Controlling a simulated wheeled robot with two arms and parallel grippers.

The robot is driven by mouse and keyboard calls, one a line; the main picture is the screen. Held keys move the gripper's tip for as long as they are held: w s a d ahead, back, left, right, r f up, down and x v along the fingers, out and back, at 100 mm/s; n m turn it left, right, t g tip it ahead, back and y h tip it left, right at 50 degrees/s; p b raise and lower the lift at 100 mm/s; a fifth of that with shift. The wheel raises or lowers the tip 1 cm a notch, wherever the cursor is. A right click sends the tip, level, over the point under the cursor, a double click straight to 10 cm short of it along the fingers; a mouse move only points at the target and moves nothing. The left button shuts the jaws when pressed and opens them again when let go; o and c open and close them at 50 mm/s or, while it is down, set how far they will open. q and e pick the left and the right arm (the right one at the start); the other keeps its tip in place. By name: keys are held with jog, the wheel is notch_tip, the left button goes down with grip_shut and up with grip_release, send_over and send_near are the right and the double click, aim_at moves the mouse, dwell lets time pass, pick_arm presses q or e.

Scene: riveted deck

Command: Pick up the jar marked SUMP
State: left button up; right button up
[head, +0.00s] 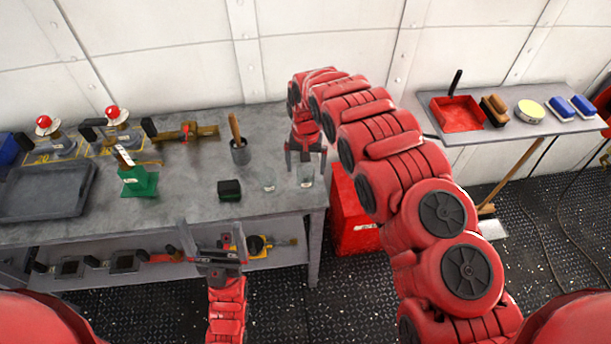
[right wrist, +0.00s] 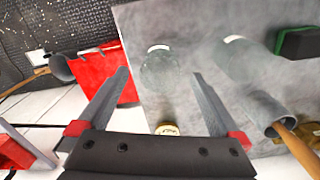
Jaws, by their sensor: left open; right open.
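A clear glass jar (head: 306,178) stands near the right end of the grey bench, and a second clear jar (head: 268,181) stands to its left. The right wrist view shows both jars, one near the fingertips (right wrist: 160,70) and one farther right (right wrist: 238,60). A small cream-topped item (right wrist: 167,129) with dark lettering, too small to read surely, shows between my right gripper's fingers near the palm. I cannot read SUMP on either clear jar. My right gripper (head: 305,171) is open and empty, pointing down over the bench's right end. My left gripper (head: 212,226) is open and empty before the bench's front edge.
A dark green-black box (head: 229,190) and a grey pot with a wooden handle (head: 239,152) stand left of the jars. A red bin (head: 352,225) stands beside the bench's right end.

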aim_at(306, 173)
jog(key=shift+f+p, duration=0.65)
jog(key=shift+f, duration=1.05)
jog(key=shift+c, duration=0.3)
jog(key=c, duration=1.4)
